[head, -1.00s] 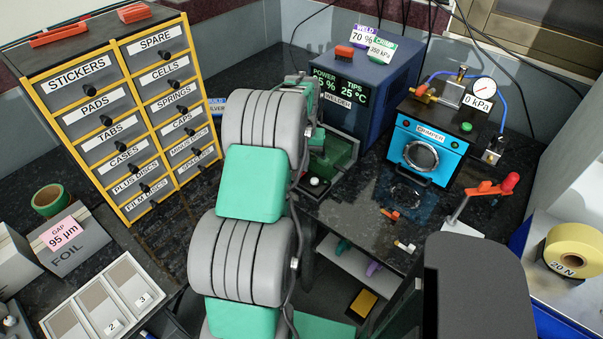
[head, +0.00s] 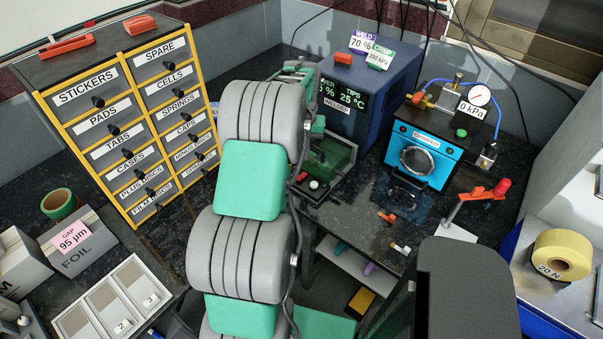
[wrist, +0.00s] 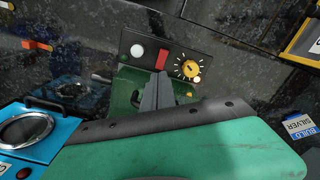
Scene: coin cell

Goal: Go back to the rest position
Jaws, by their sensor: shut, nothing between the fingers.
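My gripper (wrist: 157,82) shows in the wrist view as two grey fingers pressed together, with nothing between them. It is over the green tray part of the welder, just below a black panel (wrist: 150,50) with a white button, a red lever and a yellow knob. I cannot tell whether the fingertips touch the panel. In the head view my grey and green arm stands upright in the middle, and the gripper itself is hidden behind it. The blue welder box (head: 370,95) stands behind the arm.
A labelled drawer cabinet (head: 125,120) stands at the left. The blue crimper (head: 425,150) with its gauge is right of the welder. A foil box (head: 85,245) and a three-slot tray (head: 135,262) are at lower left. A yellow tape roll (head: 562,252) lies at right.

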